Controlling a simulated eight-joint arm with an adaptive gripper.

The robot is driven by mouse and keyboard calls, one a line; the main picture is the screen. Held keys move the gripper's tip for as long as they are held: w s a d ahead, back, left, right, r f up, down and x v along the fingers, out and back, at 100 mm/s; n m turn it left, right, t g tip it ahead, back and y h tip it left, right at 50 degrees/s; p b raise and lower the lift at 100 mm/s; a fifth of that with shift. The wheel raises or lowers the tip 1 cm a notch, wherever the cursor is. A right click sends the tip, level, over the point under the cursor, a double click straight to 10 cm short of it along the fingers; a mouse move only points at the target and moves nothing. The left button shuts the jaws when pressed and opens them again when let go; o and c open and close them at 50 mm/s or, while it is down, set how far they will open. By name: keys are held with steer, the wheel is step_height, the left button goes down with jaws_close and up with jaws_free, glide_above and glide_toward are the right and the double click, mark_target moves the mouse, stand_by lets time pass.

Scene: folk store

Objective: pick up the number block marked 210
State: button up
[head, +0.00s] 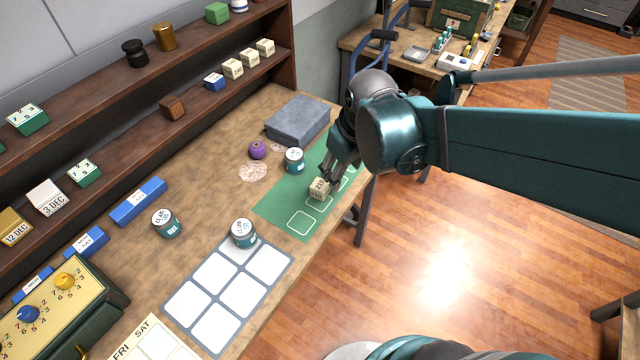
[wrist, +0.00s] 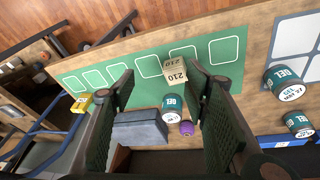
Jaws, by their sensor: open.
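The cream number block marked 210 (head: 318,189) sits on the green mat (head: 270,208) near the table's front edge, among white outlined squares. In the wrist view the block (wrist: 175,72) shows 210 on two faces and appears between my fingertips, closer to the right finger. My gripper (head: 336,178) is open and close to the block in the head view; it also shows in the wrist view (wrist: 158,78) with both fingers spread. I cannot tell whether a finger touches the block.
A teal-and-white can (head: 294,161), a purple ball-like item (head: 257,150) and a grey-blue case (head: 298,118) stand near the mat. Another can (head: 243,233) stands at the white-squared grid (head: 213,270). Shelves (head: 160,80) with blocks line the wall.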

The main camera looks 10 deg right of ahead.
mark_target(321, 185)
steer(key=w+a+f+n+g+p, duration=0.1)
steer(key=p, duration=0.1)
steer(key=w+a+f+n+p, duration=0.1)
steer(key=w+p, duration=0.1)
steer(key=w+a+n+g+p, duration=0.1)
steer(key=p, duration=0.1)
steer(key=shift+w+a+f+n+g, duration=0.2)
steer(key=shift+a+f+n+g, duration=0.1)
steer(key=shift+a+f+n, duration=0.1)
steer(key=shift+w+a+f+n+g+p, duration=0.2)
steer(key=shift+a+f+n+p, duration=0.1)
steer(key=shift+f+p, duration=0.2)
steer(key=shift+w+a+f+n+g+p, duration=0.1)
steer(key=shift+a+f+n+g+p, duration=0.2)
steer(key=shift+p, duration=0.25)
steer(key=shift+f, duration=0.1)
steer(key=shift+f, duration=1.3)
steer(key=shift+d, duration=0.1)
steer(key=shift+s+f+b, duration=0.1)
steer(key=shift+f+b, duration=0.45)
steer(key=shift+f, duration=2.05)
